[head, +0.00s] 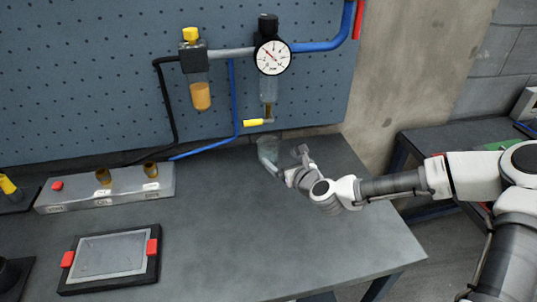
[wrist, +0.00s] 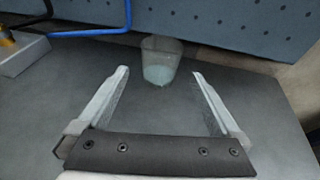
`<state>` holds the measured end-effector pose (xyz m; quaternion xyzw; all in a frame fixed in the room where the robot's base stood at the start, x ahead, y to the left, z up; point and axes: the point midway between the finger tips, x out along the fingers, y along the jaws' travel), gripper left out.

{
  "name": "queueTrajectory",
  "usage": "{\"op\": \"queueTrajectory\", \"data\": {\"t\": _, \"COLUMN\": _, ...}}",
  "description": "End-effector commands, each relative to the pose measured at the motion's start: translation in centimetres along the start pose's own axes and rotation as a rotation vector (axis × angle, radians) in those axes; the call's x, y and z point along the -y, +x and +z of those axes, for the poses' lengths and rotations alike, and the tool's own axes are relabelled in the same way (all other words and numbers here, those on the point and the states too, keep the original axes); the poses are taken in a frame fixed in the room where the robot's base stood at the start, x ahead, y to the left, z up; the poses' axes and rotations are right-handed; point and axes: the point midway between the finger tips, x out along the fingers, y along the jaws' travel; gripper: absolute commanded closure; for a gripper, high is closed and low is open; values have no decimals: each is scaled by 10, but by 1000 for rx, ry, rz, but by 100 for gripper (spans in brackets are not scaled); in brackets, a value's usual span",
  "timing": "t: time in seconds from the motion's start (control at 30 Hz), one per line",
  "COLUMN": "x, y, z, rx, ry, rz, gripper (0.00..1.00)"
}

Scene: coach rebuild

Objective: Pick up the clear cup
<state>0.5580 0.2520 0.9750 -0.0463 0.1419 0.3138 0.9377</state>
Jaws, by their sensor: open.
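The clear cup (wrist: 161,60) stands upright on the grey workbench (wrist: 240,95), near the pegboard, in the wrist view. It looks see-through with a pale bluish tint in its lower part. In the head view the cup (head: 268,148) is at the back of the bench, partly hidden behind my gripper. My gripper (wrist: 160,75) is open, its two fingers spread, with nothing held between them. The cup is beyond the fingertips and roughly centred between them in the wrist view. In the head view my gripper (head: 284,160) reaches in from the right, close to the cup.
A pressure gauge (head: 273,57) with a clear bowl and yellow-tipped outlet hangs on the pegboard above the cup. A grey block with brass fittings (head: 110,190) and a framed tablet-like panel (head: 110,255) are at left. The bench front middle is clear.

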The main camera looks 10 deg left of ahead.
Motion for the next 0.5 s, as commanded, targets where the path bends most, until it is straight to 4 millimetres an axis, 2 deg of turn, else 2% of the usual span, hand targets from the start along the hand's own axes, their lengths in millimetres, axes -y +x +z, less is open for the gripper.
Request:
{"op": "queueTrajectory", "data": {"t": 0.03, "x": -1, "y": 11, "z": 0, "rx": 1, "ry": -1, "rz": 1, "gripper": 0}}
{"op": "queueTrajectory", "data": {"t": 0.2, "x": -1, "y": 38, "z": 0, "rx": 0, "ry": -2, "rz": 1, "gripper": 0}}
{"op": "queueTrajectory", "data": {"t": 0.5, "x": 0, "y": 58, "z": 0, "rx": -1, "ry": -2, "rz": 1, "gripper": 0}}
